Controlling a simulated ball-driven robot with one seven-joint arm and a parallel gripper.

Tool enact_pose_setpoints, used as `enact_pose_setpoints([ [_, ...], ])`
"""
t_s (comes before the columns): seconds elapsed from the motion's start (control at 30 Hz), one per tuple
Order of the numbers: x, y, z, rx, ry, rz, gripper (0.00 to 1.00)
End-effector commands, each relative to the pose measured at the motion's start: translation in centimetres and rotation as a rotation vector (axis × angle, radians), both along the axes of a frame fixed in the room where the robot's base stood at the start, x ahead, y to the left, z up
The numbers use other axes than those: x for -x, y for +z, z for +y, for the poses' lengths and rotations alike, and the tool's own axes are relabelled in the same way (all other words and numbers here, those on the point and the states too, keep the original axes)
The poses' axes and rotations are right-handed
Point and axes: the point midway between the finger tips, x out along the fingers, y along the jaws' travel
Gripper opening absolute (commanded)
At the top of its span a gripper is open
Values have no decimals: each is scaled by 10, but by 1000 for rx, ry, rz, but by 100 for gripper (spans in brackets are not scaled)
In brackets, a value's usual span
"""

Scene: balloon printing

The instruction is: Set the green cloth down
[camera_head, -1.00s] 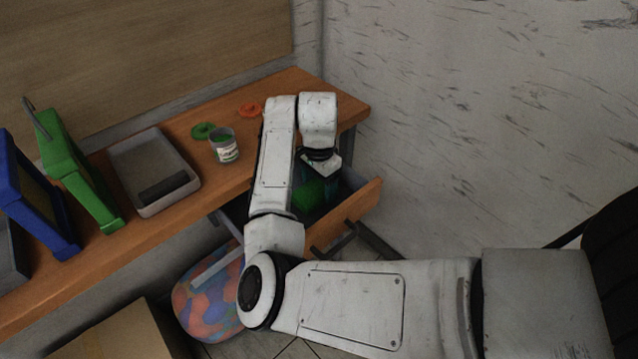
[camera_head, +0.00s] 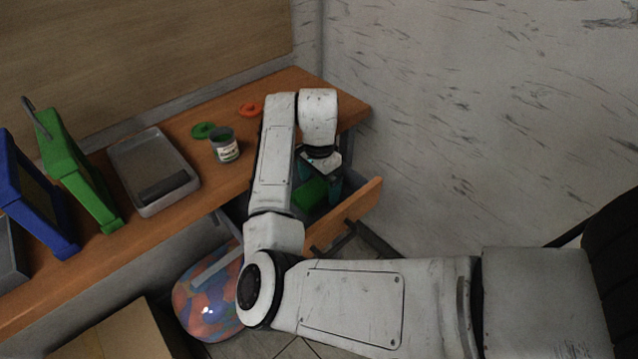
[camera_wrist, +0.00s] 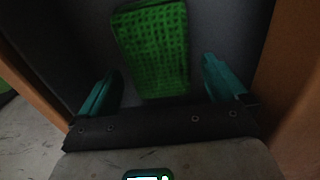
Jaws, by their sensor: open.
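The green cloth (camera_wrist: 153,48) lies on the dark floor of the open drawer in the wrist view. It also shows in the head view (camera_head: 310,194), partly hidden by my arm. My gripper (camera_wrist: 160,75) is open, with its teal fingers spread to either side of the cloth's near end. The fingers appear apart from the cloth. In the head view my gripper (camera_head: 318,183) points down into the drawer (camera_head: 352,212), which is pulled out under the right end of the desk.
On the desk (camera_head: 225,185) stand a grey tray (camera_head: 188,190) with a dark roller, an open can (camera_head: 224,146), a green lid (camera_head: 203,130), an orange ring (camera_head: 250,110), and green (camera_head: 75,175) and blue frames (camera_head: 40,205). A colourful balloon (camera_head: 207,300) is below. Drawer walls flank my gripper closely.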

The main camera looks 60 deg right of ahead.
Motion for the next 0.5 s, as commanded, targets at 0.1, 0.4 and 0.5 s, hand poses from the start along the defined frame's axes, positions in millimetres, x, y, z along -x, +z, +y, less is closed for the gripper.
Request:
enact_pose_setpoints([
  [0.1,0,20,-1,3,-1,-2,99],
  [0.4,-1,81,-1,2,-1,-4,99],
  [0.5,-1,97,0,0,-1,-3,99],
])
